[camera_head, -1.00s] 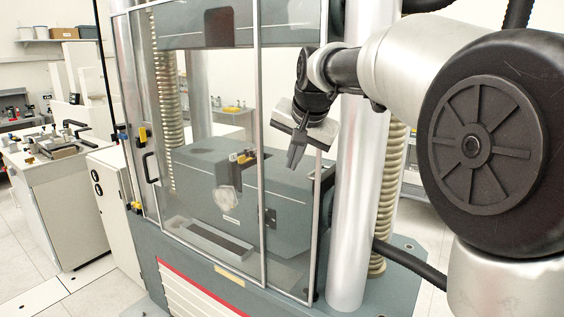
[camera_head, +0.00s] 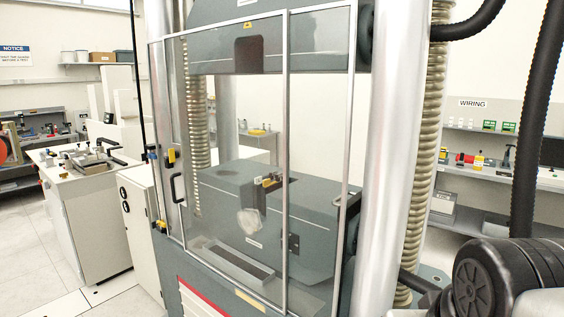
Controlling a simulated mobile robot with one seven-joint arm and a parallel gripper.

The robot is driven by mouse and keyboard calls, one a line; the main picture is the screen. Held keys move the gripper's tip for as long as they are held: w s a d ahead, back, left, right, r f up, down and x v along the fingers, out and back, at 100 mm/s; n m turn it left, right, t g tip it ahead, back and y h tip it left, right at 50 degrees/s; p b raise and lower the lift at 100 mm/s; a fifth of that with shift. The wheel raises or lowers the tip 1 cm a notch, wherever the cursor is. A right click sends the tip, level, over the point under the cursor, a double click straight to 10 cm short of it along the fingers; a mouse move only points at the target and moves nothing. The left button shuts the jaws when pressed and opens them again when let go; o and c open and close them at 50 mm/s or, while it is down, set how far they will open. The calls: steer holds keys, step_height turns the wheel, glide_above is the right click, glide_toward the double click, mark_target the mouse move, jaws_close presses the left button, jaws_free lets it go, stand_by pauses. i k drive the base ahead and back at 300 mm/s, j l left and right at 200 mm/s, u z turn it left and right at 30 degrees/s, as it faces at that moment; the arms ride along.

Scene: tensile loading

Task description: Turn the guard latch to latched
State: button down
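The clear guard (camera_head: 318,110) in its metal frame stands across the front of the grey testing machine and looks closed. A black door handle (camera_head: 176,188) is on its left part. A small yellow-and-black fitting (camera_head: 171,158) sits on the guard's left edge above the handle, and another yellow fitting (camera_head: 160,226) sits lower down. Either may be the guard latch; they are too small to tell which, or how it is turned. My gripper is out of view. Only part of my arm shows at the bottom right, well right of the guard.
A thick metal column (camera_head: 394,150) stands right of the guard, and a spiral-covered screw (camera_head: 428,170) stands behind it. A white cabinet (camera_head: 142,225) adjoins the machine's left side. A bench (camera_head: 90,225) with tools stands further left. The floor at far left is clear.

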mark_target(173, 154)
steer(key=j+z, duration=0.15)
steer(key=j, duration=0.85)
steer(key=i+j, duration=0.15)
steer(key=j, duration=0.25)
steer(key=i+j+z, duration=0.1)
steer(key=j, duration=0.35)
steer(key=i+j, duration=0.15)
steer(key=j, duration=0.25)
steer(key=i+j+z, duration=0.1)
steer(key=j, duration=0.35)
steer(key=i+j, duration=0.1)
steer(key=j, duration=0.35)
steer(key=i+j+z, duration=0.1)
steer(key=j, duration=0.35)
